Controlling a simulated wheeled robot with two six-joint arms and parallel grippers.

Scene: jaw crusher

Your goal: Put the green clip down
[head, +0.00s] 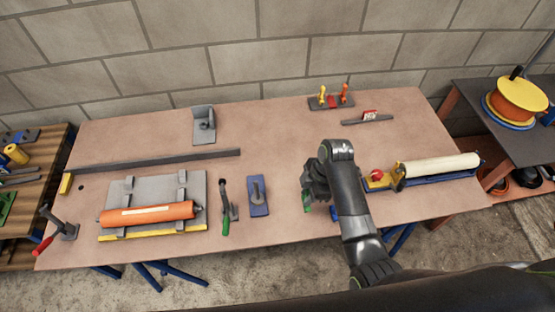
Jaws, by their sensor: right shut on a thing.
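The green clip (307,203) shows as a small green piece at the lower left of my right gripper (309,192). My right gripper is shut on it, above the middle of the brown workbench (280,135). The fingers and hand hide most of the clip, and I cannot tell whether it touches the bench top. My left gripper is not in view.
Left of the gripper are a blue block with a grey peg (259,196), a green-handled clamp (227,212) and an orange roller (147,214) on a grey plate. Right is a blue fixture with a cream roller (440,166). The bench's back middle is clear.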

